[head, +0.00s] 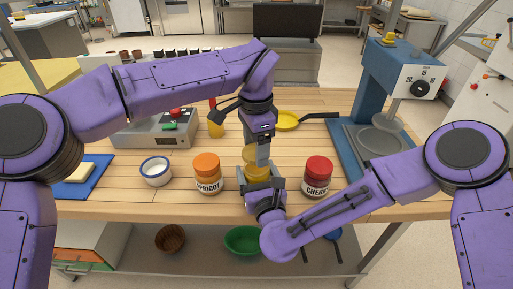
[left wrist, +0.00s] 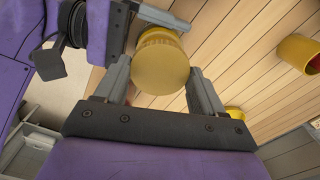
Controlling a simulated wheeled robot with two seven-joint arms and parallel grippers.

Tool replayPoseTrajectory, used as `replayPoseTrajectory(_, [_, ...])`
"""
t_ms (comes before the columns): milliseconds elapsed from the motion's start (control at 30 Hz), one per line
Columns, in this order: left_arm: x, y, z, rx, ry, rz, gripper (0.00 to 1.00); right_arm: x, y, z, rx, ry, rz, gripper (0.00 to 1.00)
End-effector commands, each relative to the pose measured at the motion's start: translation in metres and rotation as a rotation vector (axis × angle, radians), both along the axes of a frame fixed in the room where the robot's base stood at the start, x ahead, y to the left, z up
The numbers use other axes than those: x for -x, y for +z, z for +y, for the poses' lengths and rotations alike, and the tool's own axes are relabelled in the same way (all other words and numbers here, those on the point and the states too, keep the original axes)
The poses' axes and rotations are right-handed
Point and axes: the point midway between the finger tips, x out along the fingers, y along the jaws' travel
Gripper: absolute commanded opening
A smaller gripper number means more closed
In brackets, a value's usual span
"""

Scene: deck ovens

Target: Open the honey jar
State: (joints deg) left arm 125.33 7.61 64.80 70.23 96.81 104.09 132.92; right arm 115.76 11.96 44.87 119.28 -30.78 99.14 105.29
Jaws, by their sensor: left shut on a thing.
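The honey jar (head: 257,173), amber with a yellow lid (head: 250,153), is at the front middle of the wooden table; its label is hidden. My left gripper (head: 261,157) reaches down from above and is shut on the lid. In the left wrist view the round yellow lid (left wrist: 162,64) sits between the left gripper's two grey fingers (left wrist: 160,88). My right gripper (head: 263,187) comes in from the front, low, with its fingers on both sides of the jar body; it looks shut on it. One of its fingers also shows beside the jar in the left wrist view (left wrist: 160,16).
An orange-lidded apricot jar (head: 207,173) stands left and a red-lidded cherry jar (head: 317,176) right, both close by.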

Motion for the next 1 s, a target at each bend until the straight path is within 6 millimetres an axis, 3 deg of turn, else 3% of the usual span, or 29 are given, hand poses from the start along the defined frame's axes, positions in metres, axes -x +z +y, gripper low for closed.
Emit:
replayPoseTrajectory(200, [0.0, 0.03, 0.0, 0.0, 0.0, -0.002, 0.32, 0.001, -0.001, 0.0, 0.002, 0.002, 0.003, 0.0])
replayPoseTrajectory(433, [0.0, 0.033, 0.0, 0.001, 0.0, -0.001, 0.32, 0.001, -0.001, 0.0, 0.002, 0.002, 0.003, 0.0])
replayPoseTrajectory(467, [0.0, 0.033, 0.0, 0.001, 0.0, -0.001, 0.32, 0.001, -0.001, 0.0, 0.002, 0.002, 0.003, 0.9])
replayPoseTrajectory(500, [0.0, 0.033, 0.0, 0.001, 0.0, -0.001, 0.32, 0.001, -0.001, 0.0, 0.001, 0.002, 0.002, 1.0])
replayPoseTrajectory(767, [0.0, 0.03, 0.0, 0.001, 0.0, -0.001, 0.32, 0.003, -0.002, 0.0, 0.001, 0.002, 0.002, 1.0])
replayPoseTrajectory(867, [0.0, 0.024, 0.0, 0.001, 0.0, -0.001, 0.32, 0.017, -0.004, -0.004, 0.001, 0.002, 0.002, 1.0])
replayPoseTrajectory(1000, [0.0, 0.01, 0.0, 0.001, 0.0, -0.001, 0.32, 0.052, -0.006, -0.013, 0.001, 0.005, 0.003, 1.0])
